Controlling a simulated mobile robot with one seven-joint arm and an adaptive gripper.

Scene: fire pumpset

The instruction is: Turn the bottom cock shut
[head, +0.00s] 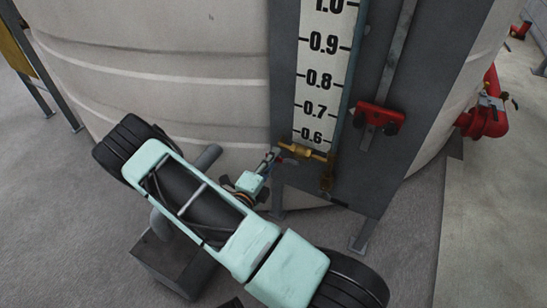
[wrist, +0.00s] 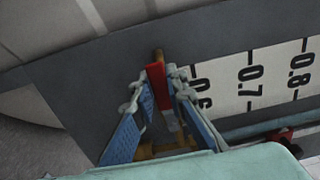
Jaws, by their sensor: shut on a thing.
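The bottom cock is a brass fitting (head: 312,154) at the foot of the level gauge, just below the 0.6 mark. Its red lever (wrist: 157,82) stands between my fingers in the wrist view. Part of the brass body (wrist: 150,150) shows between the blue finger pads, lower in that view. My gripper (head: 272,158) reaches the cock from the left in the head view. It is shut on the red lever, and its fingers (wrist: 158,95) lie on both sides of it. In the head view the fingers mostly hide the lever.
The white gauge board (head: 321,75) with black numbers runs up the dark grey panel (head: 388,165). A red clamp (head: 379,117) sits on the panel to the right of the board. The pale tank wall (head: 170,60) curves behind. A red pipe fitting (head: 487,115) stands at the far right.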

